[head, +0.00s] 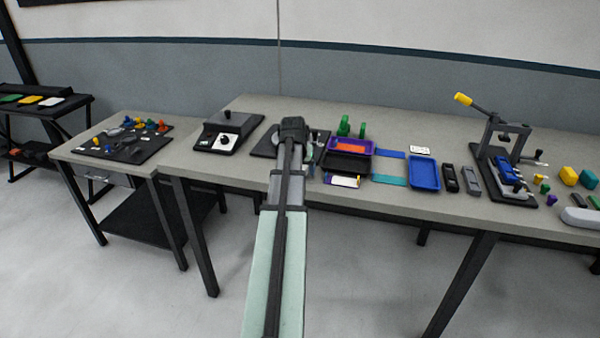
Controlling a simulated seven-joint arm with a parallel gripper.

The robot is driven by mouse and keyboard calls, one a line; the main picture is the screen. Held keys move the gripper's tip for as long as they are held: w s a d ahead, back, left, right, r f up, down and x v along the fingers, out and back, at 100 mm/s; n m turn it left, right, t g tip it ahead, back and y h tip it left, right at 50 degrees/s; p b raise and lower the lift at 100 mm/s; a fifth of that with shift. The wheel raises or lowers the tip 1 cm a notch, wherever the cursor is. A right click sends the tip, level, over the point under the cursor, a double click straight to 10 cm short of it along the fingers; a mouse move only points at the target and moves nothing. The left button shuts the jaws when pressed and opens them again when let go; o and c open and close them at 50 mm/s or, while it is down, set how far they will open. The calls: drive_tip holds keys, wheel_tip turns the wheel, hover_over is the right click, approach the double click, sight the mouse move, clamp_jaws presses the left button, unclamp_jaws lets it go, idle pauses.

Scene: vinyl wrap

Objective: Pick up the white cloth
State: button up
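A small flat white piece (51,101), which looks like the white cloth, lies on the dark shelf unit at the far left. My gripper (293,126) is at the end of my outstretched arm, over the long grey table and far to the right of the white piece. The arm hides part of the gripper, and its fingers cannot be made out. I cannot see whether it holds anything.
The long grey table (232,182) bears a black-and-grey device (222,138), a blue tray (424,173), a purple tray (361,144) and a lever press (492,140). A smaller table (88,151) with a black mat stands between it and the shelf unit (75,101). The floor in front is clear.

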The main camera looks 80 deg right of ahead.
drive_tip(key=shift+c, duration=0.2)
drive_tip(key=c, duration=1.1)
drive_tip(key=shift+o, duration=0.2)
drive_tip(key=shift+r, duration=0.1)
wheel_tip(320, 180, up, 10)
